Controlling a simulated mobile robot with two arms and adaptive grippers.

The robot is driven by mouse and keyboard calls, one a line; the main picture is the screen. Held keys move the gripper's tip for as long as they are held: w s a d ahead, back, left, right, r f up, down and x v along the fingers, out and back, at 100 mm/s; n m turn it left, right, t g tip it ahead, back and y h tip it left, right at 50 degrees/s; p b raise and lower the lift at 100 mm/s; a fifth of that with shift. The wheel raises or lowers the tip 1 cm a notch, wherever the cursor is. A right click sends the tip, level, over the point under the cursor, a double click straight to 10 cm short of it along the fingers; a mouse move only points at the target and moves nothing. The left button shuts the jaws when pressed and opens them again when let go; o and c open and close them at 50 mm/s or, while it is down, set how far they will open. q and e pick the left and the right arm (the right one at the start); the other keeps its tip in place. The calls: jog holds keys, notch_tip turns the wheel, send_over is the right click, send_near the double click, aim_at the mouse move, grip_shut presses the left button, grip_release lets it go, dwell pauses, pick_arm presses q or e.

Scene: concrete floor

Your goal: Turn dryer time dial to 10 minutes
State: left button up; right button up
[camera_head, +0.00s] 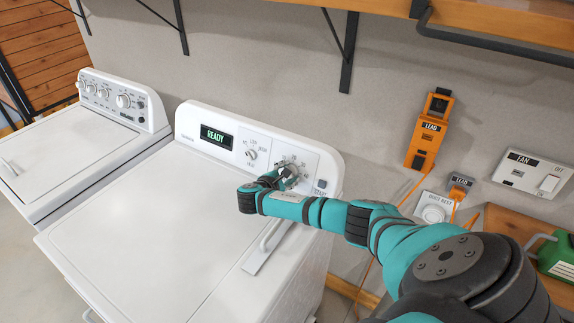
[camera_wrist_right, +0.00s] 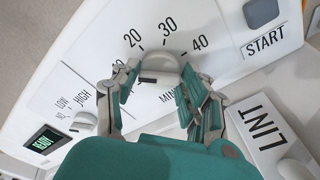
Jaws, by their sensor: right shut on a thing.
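The white dryer (camera_head: 185,222) stands in the middle of the head view, its green display (camera_head: 216,137) reading READY. Its time dial (camera_wrist_right: 160,66) is a light grey knob, with 20, 30 and 40 printed around its visible side. A dark mark shows on the knob's lower left part in the right wrist view; I cannot tell which number it points to. My right gripper (camera_wrist_right: 158,98) has its fingers around the knob, one on each side, shut on it. In the head view the gripper (camera_head: 277,180) hides part of the dial. My left gripper is not in view.
A smaller mode knob (camera_head: 251,154) sits left of the time dial. A START button (camera_wrist_right: 260,12) and a LINT cover (camera_wrist_right: 252,128) lie close to the gripper. A second white machine (camera_head: 70,150) stands left. Orange LEAD holder (camera_head: 430,131) hangs on the wall.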

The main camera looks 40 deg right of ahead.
jog(key=shift+m, duration=0.3)
jog(key=o, duration=1.2)
jog(key=shift+a, duration=0.1)
jog(key=v, duration=1.2)
